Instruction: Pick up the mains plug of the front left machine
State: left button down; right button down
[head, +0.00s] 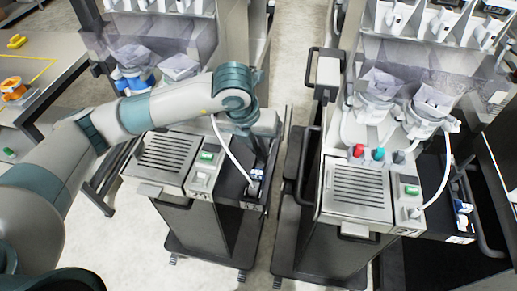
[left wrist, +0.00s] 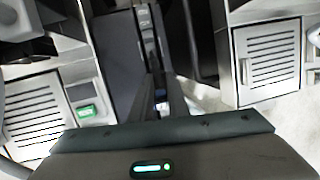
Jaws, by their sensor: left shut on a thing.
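The front left machine (head: 165,158) is a grey cart with a slatted grille and a green-lit display. Its white cable (head: 234,160) curves down to the mains plug (head: 253,187), a small pale piece at the dark side tray. My left gripper (head: 261,172) reaches down over this tray from above. Its dark fingers (left wrist: 160,98) are close together in the left wrist view and shut on the plug, which they largely hide. Whether the plug is clear of the tray I cannot tell. My right gripper is not in view.
The front right machine (head: 355,190), with red, teal and grey knobs, stands across a narrow gap. A small blue-and-white item (head: 257,174) is close by my left fingers. A table (head: 45,50) with yellow and orange items is at the left. Pale floor is clear in front.

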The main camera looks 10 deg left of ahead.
pick_arm(q)
notch_tip(320, 180, up, 2)
jog(key=shift+d+r, duration=0.1)
jog(key=s+d+r+p, duration=0.1)
jog(key=s+d+r, duration=0.1)
jog(key=d, duration=0.3)
jog(key=s+d+r+p, duration=0.1)
jog(key=s+d+r, duration=0.1)
jog(key=d+r, duration=0.2)
jog(key=shift+d+r, duration=0.15)
jog(key=shift+d, duration=0.75)
jog(key=shift+w+p+v, duration=0.25)
jog(key=shift+p+v, duration=0.15)
jog(key=shift+v, duration=0.65)
dwell(0.4)
jog(key=v, duration=0.1)
jog(key=p+v, duration=0.1)
jog(key=shift+w+a+r, duration=0.1)
jog(key=shift+w+r, duration=0.05)
jog(key=shift+r, duration=0.35)
dwell(0.4)
